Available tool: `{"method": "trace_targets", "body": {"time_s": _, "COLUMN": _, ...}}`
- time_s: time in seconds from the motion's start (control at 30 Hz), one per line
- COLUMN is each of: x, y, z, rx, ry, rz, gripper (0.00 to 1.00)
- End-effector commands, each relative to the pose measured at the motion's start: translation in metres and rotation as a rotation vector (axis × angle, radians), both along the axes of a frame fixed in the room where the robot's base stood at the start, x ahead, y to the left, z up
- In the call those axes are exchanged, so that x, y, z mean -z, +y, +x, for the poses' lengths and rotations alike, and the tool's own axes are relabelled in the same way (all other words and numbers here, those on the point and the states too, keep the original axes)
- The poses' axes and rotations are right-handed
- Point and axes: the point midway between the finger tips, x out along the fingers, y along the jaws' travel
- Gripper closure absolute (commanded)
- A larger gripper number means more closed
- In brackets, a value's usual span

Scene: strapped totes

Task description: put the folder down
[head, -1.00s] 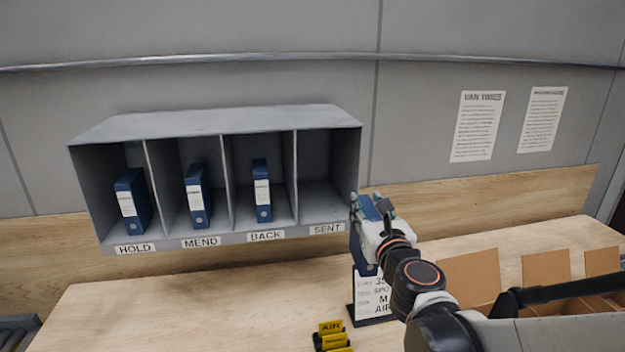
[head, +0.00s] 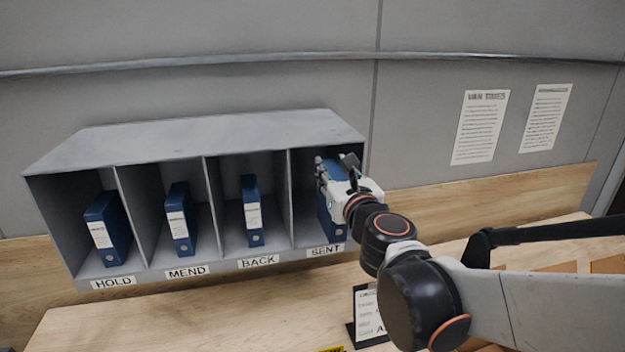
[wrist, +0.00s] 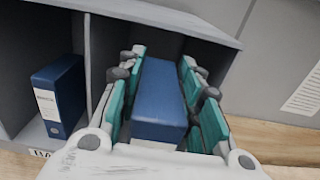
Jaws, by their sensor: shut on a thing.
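My gripper (head: 338,174) is shut on a blue folder (wrist: 160,95), with green-padded fingers on both sides of it in the wrist view. In the head view the held folder (head: 327,222) is upright in the opening of the SENT compartment, at the right end of the grey rack (head: 215,140). My gripper covers much of it. I cannot tell whether its bottom touches the compartment floor. Other blue folders stand in HOLD (head: 108,228), MEND (head: 179,220) and BACK (head: 251,212).
The divider between BACK and SENT is close to the left of my gripper, and the rack's right side wall is close to its right. A clipboard sign (head: 368,315) stands on the wooden table (head: 200,315) below. Cardboard boxes (head: 555,268) are partly hidden behind my arm.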

Motion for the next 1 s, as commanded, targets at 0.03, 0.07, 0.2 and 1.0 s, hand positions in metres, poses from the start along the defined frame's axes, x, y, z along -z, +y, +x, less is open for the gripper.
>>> {"method": "trace_targets", "body": {"time_s": 0.03, "x": 0.001, "y": 0.002, "z": 0.012, "rx": 0.000, "ry": 0.000, "rz": 0.000, "gripper": 1.00}}
{"method": "trace_targets", "body": {"time_s": 0.07, "x": 0.001, "y": 0.004, "z": 0.020, "rx": 0.000, "ry": 0.000, "rz": 0.000, "gripper": 1.00}}
{"method": "trace_targets", "body": {"time_s": 0.2, "x": 0.001, "y": 0.010, "z": 0.052, "rx": 0.000, "ry": 0.000, "rz": 0.000, "gripper": 1.00}}
{"method": "trace_targets", "body": {"time_s": 1.0, "x": 0.054, "y": 0.023, "z": 0.111, "rx": 0.000, "ry": 0.000, "rz": 0.000, "gripper": 1.00}}
